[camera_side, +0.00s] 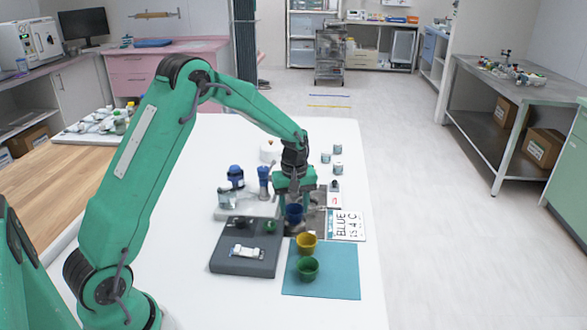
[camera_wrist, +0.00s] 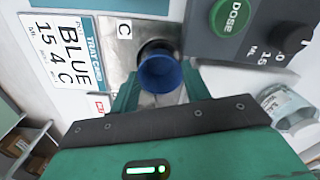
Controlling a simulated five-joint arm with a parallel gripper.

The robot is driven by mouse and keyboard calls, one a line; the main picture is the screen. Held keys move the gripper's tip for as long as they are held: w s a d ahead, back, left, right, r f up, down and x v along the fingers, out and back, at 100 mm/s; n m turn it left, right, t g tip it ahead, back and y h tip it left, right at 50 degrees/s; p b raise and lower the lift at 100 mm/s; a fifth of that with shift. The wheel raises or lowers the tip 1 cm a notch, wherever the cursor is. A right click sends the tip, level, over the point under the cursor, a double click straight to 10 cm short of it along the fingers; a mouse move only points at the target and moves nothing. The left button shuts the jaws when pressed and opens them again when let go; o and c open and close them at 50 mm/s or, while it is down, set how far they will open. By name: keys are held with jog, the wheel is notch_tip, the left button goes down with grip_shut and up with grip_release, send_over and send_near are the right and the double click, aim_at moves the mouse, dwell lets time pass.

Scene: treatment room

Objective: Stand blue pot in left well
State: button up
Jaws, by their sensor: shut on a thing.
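The blue pot (camera_side: 293,214) is in my gripper (camera_side: 294,203), below the wrist. In the wrist view the blue pot (camera_wrist: 161,73) sits between the two green fingers of my gripper (camera_wrist: 160,88), which are shut on it. Beyond it is a metal plate (camera_wrist: 119,58) with a letter C label. A dark round shape, perhaps a well, shows partly behind the pot. I cannot tell whether the pot is above it or in it. In the side view the metal plate (camera_side: 318,222) is mostly hidden by my gripper and the pot.
A card (camera_side: 346,225) reading BLUE, 15, 4 C lies right of the plate. A yellow pot (camera_side: 306,243) and green pot (camera_side: 308,269) stand on a teal mat (camera_side: 340,280) in front. A dark dosing device (camera_side: 240,262) is left. Bottles and small jars (camera_side: 338,168) stand behind.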

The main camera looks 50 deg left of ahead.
jog(key=shift+f, duration=0.5)
dwell(0.7)
jog(key=o, duration=0.7)
jog(key=shift+c, duration=0.2)
jog(key=shift+r, duration=0.15)
notch_tip(320, 180, up, 11)
dwell(1.0)
dwell(0.4)
